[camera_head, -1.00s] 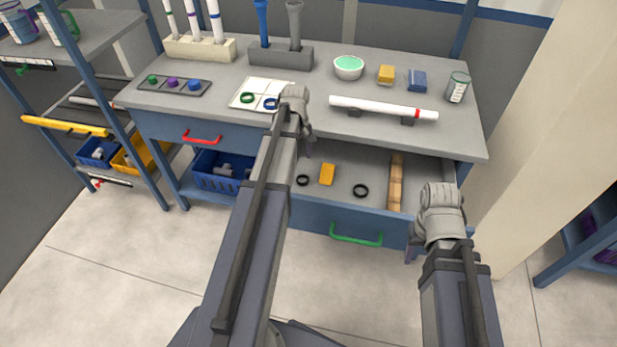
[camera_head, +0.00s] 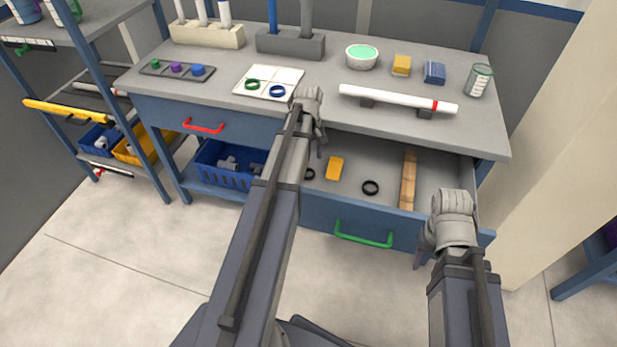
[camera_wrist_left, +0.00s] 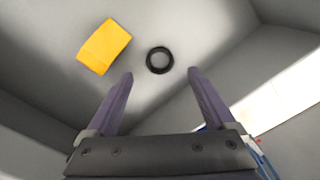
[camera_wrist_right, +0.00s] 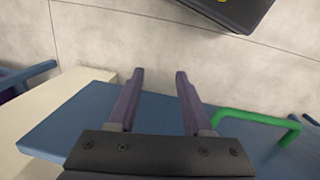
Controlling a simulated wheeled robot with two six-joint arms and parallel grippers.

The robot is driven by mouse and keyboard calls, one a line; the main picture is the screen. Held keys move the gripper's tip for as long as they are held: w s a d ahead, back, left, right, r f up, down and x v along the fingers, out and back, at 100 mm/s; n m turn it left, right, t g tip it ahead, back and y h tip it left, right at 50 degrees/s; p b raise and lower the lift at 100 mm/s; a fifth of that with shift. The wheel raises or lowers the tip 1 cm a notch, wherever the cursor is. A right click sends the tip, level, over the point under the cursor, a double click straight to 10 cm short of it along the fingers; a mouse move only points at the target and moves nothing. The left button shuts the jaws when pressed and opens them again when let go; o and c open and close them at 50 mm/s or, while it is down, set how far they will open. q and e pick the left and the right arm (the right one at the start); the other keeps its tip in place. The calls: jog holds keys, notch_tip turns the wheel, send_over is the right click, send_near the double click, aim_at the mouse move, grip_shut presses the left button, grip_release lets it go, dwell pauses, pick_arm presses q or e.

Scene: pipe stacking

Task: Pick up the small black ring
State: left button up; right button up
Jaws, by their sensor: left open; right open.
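Two black rings lie in the open drawer (camera_head: 341,206). The small black ring (camera_head: 311,174) is at the drawer's left, partly hidden by my left arm in the head view. A larger-looking black ring (camera_head: 371,193) lies right of the yellow block. My left gripper (camera_head: 321,150) is open above the drawer's left part. In the left wrist view, a black ring (camera_wrist_left: 150,62) lies on the drawer floor, just beyond and between the open fingertips (camera_wrist_left: 160,73), apart from them. My right gripper (camera_wrist_right: 160,74) is open and empty, above the drawer's front right corner.
A yellow block (camera_head: 335,168) lies between the rings; it also shows in the left wrist view (camera_wrist_left: 104,47). A wooden bar (camera_head: 408,182) lies at the drawer's right. The drawer front has a green handle (camera_head: 363,240). The worktop above holds a white tray (camera_head: 285,75) and a white pipe (camera_head: 395,98).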

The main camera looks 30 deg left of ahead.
aim_at(309, 170)
pick_arm(q)
jog(key=shift+d+f+b, duration=0.15)
jog(key=shift+f+b, duration=2.55)
jog(key=shift+f, duration=0.35)
jog(key=shift+r, duration=0.1)
jog(key=shift+c, duration=0.3)
grip_shut()
